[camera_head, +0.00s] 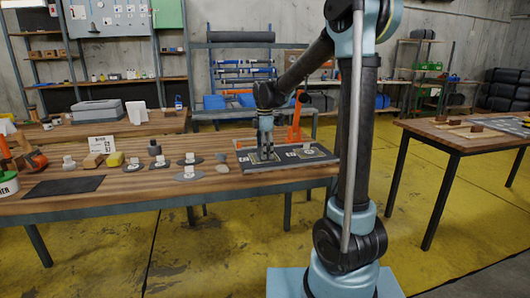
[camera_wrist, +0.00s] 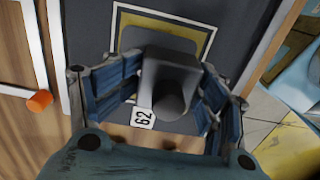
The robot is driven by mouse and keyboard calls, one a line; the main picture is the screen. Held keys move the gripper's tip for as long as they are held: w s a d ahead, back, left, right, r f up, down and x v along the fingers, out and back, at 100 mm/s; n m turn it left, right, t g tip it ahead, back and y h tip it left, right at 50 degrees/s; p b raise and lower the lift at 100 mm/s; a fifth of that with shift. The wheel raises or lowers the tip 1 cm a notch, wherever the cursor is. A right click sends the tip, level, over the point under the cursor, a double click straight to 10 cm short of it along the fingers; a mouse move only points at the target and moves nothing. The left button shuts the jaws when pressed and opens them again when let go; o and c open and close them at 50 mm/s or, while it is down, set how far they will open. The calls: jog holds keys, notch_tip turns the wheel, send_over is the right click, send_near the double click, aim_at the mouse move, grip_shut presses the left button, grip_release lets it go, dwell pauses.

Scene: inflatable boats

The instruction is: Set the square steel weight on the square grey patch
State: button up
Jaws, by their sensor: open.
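In the wrist view a dark grey steel weight (camera_wrist: 168,72) with a squarish body and a rounded knob stands between my fingers. It overlaps the yellow-outlined square grey patch (camera_wrist: 185,29) on the dark board; the weight hides the patch's near part, so I cannot tell how well it is centred. My gripper (camera_wrist: 165,100) is open, with a blue-padded finger on each side of the weight. In the head view my gripper (camera_head: 266,156) points down over the left patch of the board (camera_head: 245,168). The weight is hard to make out there.
A number tag (camera_wrist: 142,117) lies near the weight. A second patch (camera_head: 312,152) is on the board's right. An orange stand (camera_head: 296,120) rises behind.

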notch_tip(320, 180, up, 13)
jog(key=shift+s+f, duration=0.1)
jog(key=shift+f, duration=0.1)
jog(key=shift+r, duration=0.2)
jog(key=shift+s+d, duration=0.15)
jog(key=shift+d, duration=0.05)
jog(key=s+d+f+m+t, duration=0.1)
jog(key=s+d+f+m, duration=0.2)
jog(key=s+d+m, duration=0.35)
jog(key=s+d+f+m, duration=0.3)
jog(key=s+d+m, duration=0.1)
jog(key=s+d, duration=0.4)
jog(key=s+d+f+m, duration=0.3)
jog(key=s+f+m, duration=0.2)
jog(key=s+f, duration=0.3)
jog(key=s+d+f+m+t, duration=0.1)
jog(key=s+d+f+m, duration=0.2)
jog(key=s+f+m, duration=0.2)
jog(key=s+f, duration=0.3)
jog(key=s, duration=0.1)
jog(key=shift+d, duration=0.35)
jog(key=shift+m, duration=0.25)
